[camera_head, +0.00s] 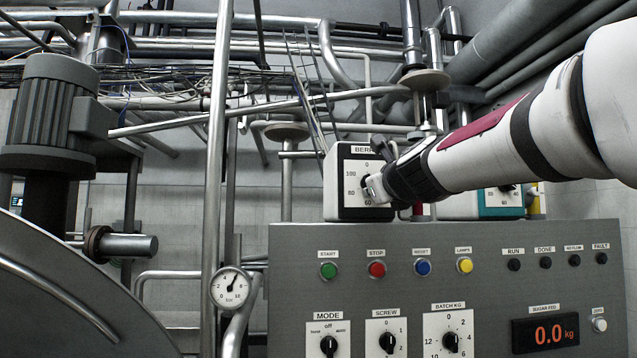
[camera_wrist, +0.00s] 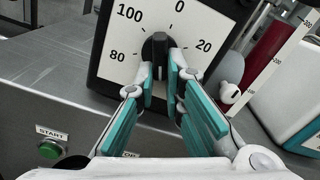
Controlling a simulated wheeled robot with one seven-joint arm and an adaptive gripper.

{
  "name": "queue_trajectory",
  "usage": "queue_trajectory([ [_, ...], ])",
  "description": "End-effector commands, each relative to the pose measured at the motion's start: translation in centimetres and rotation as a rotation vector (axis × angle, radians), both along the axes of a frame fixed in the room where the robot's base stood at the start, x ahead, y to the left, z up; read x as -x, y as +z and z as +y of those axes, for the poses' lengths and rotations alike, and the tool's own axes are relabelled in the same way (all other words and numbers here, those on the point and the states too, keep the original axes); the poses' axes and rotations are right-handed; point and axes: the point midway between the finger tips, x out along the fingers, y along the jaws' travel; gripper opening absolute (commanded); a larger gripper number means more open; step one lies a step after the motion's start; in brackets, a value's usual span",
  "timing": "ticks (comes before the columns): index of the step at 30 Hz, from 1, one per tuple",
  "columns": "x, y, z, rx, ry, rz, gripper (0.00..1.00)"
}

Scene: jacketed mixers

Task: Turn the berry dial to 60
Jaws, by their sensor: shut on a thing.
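The berry dial box (camera_head: 345,208) is white-faced with a dark frame and stands on top of the grey control panel. Its face shows 0, 60, 80 and 100 in the head view; the right part is hidden behind my gripper (camera_head: 374,188). In the wrist view the dial face (camera_wrist: 205,22) shows 100, 0, 20 and 80, with the 60 hidden. The dark knob (camera_wrist: 157,47) is at its middle, between the teal pads of my gripper (camera_wrist: 160,75). My gripper is shut on the knob. I cannot tell which number the knob points at.
The grey control panel (camera_head: 300,300) carries several coloured buttons, lamps and other dials below the box. A teal-framed dial box (camera_head: 505,203) stands to the right, partly behind my arm. A red cylinder (camera_wrist: 272,50) stands between the two boxes. Pipes (camera_head: 216,150) run behind and to the left.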

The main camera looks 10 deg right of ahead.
Motion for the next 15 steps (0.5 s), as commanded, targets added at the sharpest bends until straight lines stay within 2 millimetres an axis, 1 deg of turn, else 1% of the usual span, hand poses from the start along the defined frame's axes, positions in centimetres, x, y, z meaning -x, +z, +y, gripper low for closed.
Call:
queue_trajectory([
  [6,-0.02,-0.3,0.31,-0.176,0.0,0.004,0.0],
  [15,-0.05,-0.36,0.62,-0.337,0.002,0.004,0.0],
])
